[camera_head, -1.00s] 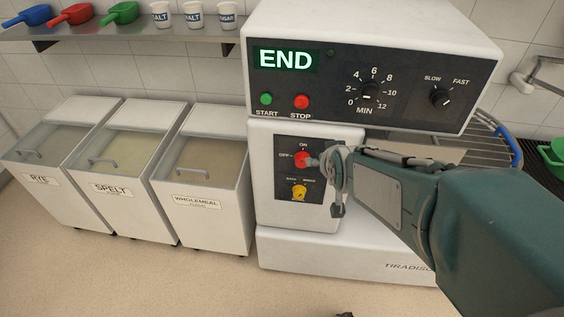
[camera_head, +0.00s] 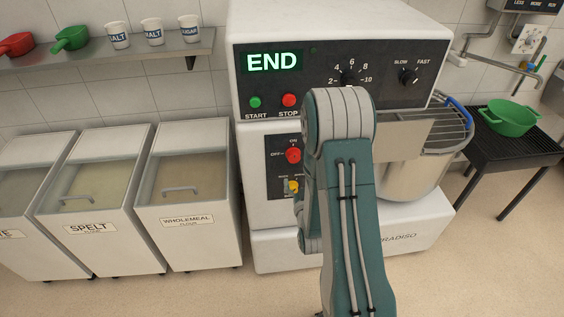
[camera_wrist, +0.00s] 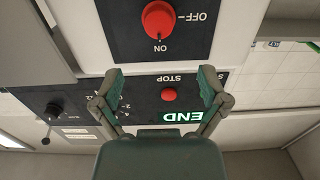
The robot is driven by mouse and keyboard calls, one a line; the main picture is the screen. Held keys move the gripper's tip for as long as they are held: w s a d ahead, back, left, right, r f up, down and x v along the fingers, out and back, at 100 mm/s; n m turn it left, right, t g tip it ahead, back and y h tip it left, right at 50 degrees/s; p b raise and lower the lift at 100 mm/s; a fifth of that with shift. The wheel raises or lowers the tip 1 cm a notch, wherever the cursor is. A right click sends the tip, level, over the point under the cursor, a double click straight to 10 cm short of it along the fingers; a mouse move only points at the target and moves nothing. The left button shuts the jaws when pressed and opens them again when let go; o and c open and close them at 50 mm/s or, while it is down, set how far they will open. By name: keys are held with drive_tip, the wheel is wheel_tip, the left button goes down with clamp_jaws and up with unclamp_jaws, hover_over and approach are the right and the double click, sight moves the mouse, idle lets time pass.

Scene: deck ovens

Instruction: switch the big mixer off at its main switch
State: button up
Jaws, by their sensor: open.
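The big mixer (camera_head: 300,243) is a white machine with a lit END display (camera_head: 272,62). Its main switch (camera_head: 293,156) is a round red knob on a dark panel, with OFF at its left and ON above. The wrist view is upside down and shows the red knob (camera_wrist: 158,20) large, OFF at its right and ON below. I cannot tell for sure which way it points. My gripper (camera_wrist: 162,73) is open and empty, its fingers apart from the knob and over the upper panel. In the head view my arm hides most of the gripper.
A yellow knob (camera_head: 293,186) sits below the red one. The green START (camera_head: 255,102) and red STOP (camera_head: 289,100) buttons are above. A steel bowl (camera_head: 405,180) is at the right, flour bins (camera_head: 190,230) at the left. A black stand (camera_head: 515,150) holds a green colander (camera_head: 510,117).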

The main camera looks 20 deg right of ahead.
sight(294, 159)
drive_tip(key=x, duration=0.9)
drive_tip(key=shift+w, duration=0.4)
drive_tip(key=shift+w+d+f, duration=0.1)
drive_tip(key=shift+w+d, duration=0.15)
drive_tip(key=shift+d, duration=0.1)
drive_tip(key=shift+a, duration=0.1)
drive_tip(key=c, duration=1.2)
